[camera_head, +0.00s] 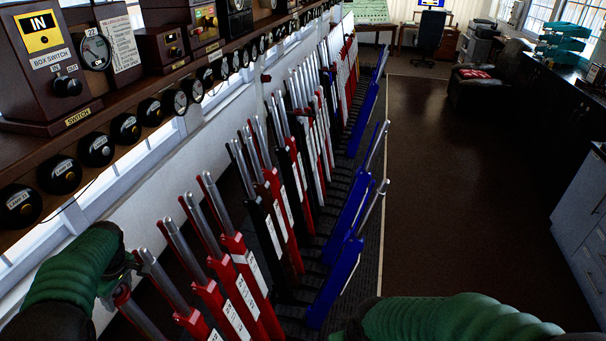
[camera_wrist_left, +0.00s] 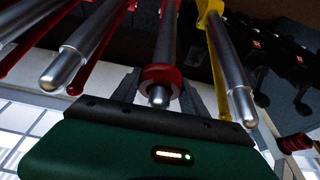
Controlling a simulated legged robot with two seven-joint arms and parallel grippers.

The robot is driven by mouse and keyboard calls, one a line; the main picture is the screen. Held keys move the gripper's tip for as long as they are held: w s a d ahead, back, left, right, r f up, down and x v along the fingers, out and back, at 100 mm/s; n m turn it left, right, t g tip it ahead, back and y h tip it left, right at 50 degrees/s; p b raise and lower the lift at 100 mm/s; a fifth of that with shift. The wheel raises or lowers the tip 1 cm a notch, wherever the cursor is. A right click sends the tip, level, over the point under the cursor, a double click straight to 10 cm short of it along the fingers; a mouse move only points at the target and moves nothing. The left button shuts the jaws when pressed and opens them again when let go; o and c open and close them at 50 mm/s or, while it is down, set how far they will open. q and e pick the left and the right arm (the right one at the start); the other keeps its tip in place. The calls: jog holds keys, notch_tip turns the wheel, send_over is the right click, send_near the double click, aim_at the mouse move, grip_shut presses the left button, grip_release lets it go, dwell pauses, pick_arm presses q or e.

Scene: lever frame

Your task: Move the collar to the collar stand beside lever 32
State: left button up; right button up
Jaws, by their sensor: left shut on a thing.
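The collar (camera_wrist_left: 148,74) is a red ring in the left wrist view. It sits around a silver lever handle (camera_wrist_left: 166,30), just behind its rounded tip. My left gripper (camera_wrist_left: 160,80) has one dark finger on each side of the collar and is shut on it. In the head view my left gripper (camera_head: 124,266) is at the near end of the lever row, by the top of a silver handle. I cannot make out the collar stand or a number 32 plate. My right arm shows at the bottom right, but its gripper is out of view.
Red, black and blue levers (camera_head: 262,200) stand close together in a long row. Neighbouring handles flank my left gripper, including one on a yellow lever (camera_wrist_left: 212,45). A shelf with instruments (camera_head: 90,110) runs above on the left. The brown floor (camera_head: 450,190) to the right is clear.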

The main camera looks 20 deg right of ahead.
pick_arm(q)
jog(key=shift+w+a+r+p, duration=0.15)
jog(key=shift+a+r+p, duration=0.1)
jog(key=shift+r+p, duration=0.95)
jog(key=shift+w+a+r+p, duration=0.2)
jog(key=shift+r+p, duration=0.65)
jog(key=shift+r, duration=0.75)
jog(key=shift+w+a+r+p, duration=0.1)
jog(key=shift+a+r+p, duration=0.2)
jog(key=shift+r+p, duration=0.9)
jog(key=shift+r+b, duration=0.15)
jog(key=shift+b, duration=0.15)
